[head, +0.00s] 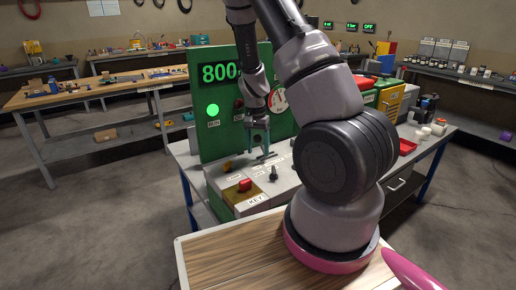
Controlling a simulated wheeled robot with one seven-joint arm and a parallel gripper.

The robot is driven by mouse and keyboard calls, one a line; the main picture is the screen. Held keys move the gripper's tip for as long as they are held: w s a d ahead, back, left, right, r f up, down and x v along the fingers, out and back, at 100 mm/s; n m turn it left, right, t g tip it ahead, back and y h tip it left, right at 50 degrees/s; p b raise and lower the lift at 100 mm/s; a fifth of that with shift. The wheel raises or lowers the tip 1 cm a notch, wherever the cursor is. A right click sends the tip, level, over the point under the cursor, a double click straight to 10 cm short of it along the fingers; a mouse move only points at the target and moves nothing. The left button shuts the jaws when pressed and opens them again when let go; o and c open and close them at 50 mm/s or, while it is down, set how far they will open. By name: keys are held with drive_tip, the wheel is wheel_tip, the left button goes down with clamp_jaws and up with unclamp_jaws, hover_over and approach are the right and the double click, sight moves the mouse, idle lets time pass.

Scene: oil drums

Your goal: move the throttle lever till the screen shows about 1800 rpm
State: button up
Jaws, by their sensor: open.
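The screen (219,73) on the green panel (221,140) reads 800 in green digits, its right end cut off by my arm. My gripper (258,152) points down in front of the panel, its two fingers apart, above the grey sloped console (235,206). A dark slim part (267,157) shows just under the fingertips; I cannot tell whether it is the throttle lever or whether the fingers touch it. A small dark upright knob (274,174) stands nearer me, apart from the gripper.
A red button (245,185) on a yellow plate and a KEY label (257,200) are on the console's near side. A green RUN lamp (213,110) is lit. A round gauge (278,100) is partly hidden by my arm. A red tray (406,147) lies to the right.

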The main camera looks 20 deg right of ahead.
clamp_jaws()
idle(1.4)
